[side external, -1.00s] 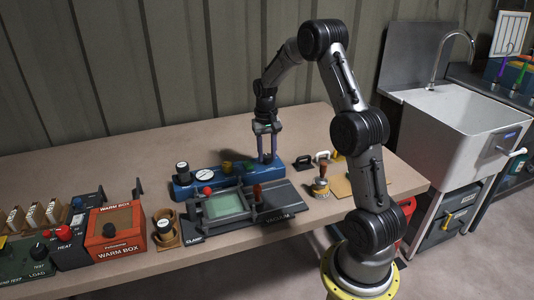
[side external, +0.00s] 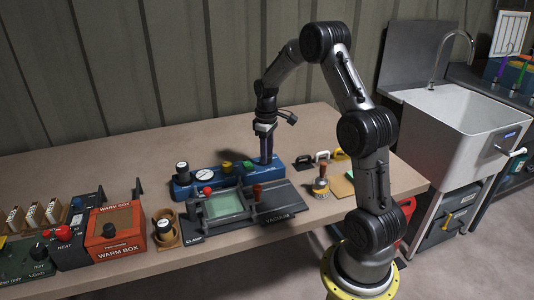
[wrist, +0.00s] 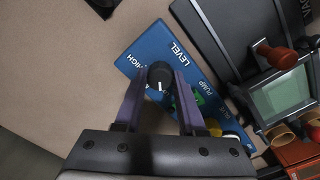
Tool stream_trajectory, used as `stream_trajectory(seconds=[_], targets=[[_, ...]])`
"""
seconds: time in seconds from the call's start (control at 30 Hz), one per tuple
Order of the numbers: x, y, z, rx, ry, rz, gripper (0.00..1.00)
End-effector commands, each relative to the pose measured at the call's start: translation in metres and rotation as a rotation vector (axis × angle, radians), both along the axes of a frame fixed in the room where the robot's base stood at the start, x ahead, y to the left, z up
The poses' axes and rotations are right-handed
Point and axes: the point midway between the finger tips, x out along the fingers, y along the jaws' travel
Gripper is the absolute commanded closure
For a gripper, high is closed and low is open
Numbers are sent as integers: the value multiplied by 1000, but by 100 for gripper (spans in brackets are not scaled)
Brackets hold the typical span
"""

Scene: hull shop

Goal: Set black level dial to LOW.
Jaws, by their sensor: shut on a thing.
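The black level dial (wrist: 160,72) sits on the blue panel (wrist: 140,42), near the printed words LEVEL and HIGH. Its white mark points down in the wrist view, away from the word HIGH. In the side view my gripper (side external: 266,160) stands at the right end of the blue panel (side external: 182,190), and the dial is hidden by the fingers.
A vacuum frame with a red-brown handle (side external: 257,192) lies in front. Table behind is clear.

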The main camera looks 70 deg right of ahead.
Motion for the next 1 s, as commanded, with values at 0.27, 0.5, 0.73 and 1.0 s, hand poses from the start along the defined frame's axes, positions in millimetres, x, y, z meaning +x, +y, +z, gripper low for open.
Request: stream_trajectory(seconds=[0.27, 0.5, 0.73, 1.0], targets=[[1, -1, 2, -2, -3, 111, 100], [1, -1, 2, -3, -4, 144, 100], [1, -1, 2, -3, -4, 147, 100], [1, 0, 2, -3, -3, 146, 34]])
